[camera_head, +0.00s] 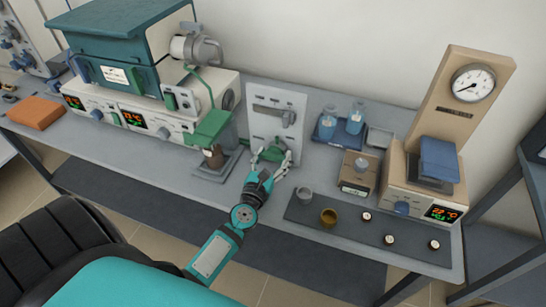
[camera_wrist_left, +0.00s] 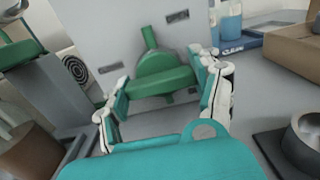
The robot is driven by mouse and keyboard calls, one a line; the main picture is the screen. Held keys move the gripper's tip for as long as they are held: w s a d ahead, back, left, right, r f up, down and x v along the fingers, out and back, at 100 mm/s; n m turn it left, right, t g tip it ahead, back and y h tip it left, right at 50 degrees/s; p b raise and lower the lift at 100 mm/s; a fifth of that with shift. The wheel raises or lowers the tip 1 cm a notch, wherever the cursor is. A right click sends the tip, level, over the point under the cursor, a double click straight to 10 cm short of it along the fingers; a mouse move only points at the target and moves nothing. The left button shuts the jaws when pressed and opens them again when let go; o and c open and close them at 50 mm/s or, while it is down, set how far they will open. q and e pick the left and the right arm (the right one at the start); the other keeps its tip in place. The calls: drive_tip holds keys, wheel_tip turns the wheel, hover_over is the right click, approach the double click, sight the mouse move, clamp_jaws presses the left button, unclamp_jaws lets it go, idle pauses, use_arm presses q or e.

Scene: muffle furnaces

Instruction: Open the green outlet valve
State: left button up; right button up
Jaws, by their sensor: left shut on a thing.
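The green outlet valve (camera_head: 272,153) is on the lower part of an upright pale grey panel (camera_head: 290,101) at the bench's middle. In the left wrist view the valve (camera_wrist_left: 162,64) shows a round green body with a stem upward and a bar handle (camera_wrist_left: 160,82) lying nearly level, slightly tilted. My left gripper (camera_head: 268,162) reaches in from the front and is shut on the bar handle, a finger at each end, as the left wrist view shows. My right gripper is not in view.
A grey lever (camera_head: 273,115) sits above the valve on the panel. A stand with a brown cup (camera_head: 214,157) is close on the left. Blue bottles (camera_head: 327,124), a small scale (camera_head: 357,184) and a mat with crucibles (camera_head: 328,218) are on the right.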

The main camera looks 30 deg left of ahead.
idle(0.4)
use_arm(q)
drive_tip(key=m, duration=0.3)
drive_tip(key=shift+m+p, duration=0.4)
drive_tip(key=m+p, duration=0.1)
drive_tip(key=m, duration=0.4)
drive_tip(key=shift+r, duration=0.1)
drive_tip(key=m+p, duration=0.2)
drive_tip(key=m, duration=0.3)
drive_tip(key=shift+m, duration=0.4)
drive_tip(key=shift+m+p, duration=0.6)
drive_tip(key=shift+m, duration=1.1)
